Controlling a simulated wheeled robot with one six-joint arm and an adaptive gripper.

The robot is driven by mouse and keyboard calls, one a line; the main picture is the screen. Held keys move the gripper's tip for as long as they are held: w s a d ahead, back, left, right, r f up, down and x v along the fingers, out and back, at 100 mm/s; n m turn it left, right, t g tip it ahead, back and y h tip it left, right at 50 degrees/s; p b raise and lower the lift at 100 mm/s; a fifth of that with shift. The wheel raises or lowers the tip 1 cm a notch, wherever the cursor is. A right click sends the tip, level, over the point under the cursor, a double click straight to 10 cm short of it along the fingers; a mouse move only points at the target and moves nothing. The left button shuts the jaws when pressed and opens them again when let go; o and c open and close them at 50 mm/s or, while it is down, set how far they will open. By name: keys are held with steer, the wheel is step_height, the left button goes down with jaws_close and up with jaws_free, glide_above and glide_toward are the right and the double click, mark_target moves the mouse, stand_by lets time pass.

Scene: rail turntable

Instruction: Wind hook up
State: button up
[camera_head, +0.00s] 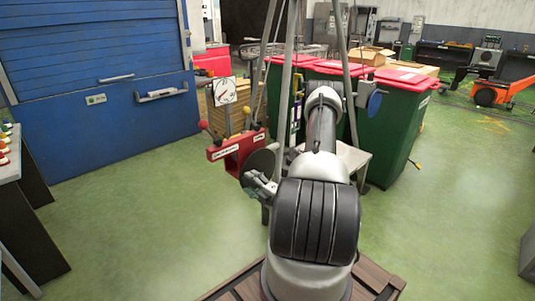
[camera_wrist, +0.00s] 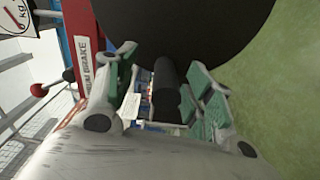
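A dark disc (camera_head: 262,161) with a black handle stands on the front of a red winch-like box (camera_head: 236,151). In the wrist view the disc (camera_wrist: 190,25) fills the top, and its black handle (camera_wrist: 166,90) points towards me. My gripper (camera_head: 262,187) is at the disc's lower edge. In the wrist view its green-padded fingers (camera_wrist: 163,92) are open on either side of the handle. The right finger is close to the handle; whether it touches is unclear. A gap shows on the left. I cannot make out the hook in either view.
Levers with yellow and red knobs (camera_head: 249,111) and a kg dial (camera_head: 225,91) rise from the red box. Metal frame legs (camera_head: 284,80) stand behind. Green bins (camera_head: 392,130) stand behind.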

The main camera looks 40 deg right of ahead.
steer(key=shift+s, duration=0.1)
steer(key=shift+s+d, duration=0.15)
steer(key=shift+s, duration=1.8)
steer(key=shift+s+d, duration=0.1)
steer(key=shift+s, duration=1.85)
steer(key=shift+s+d, duration=0.1)
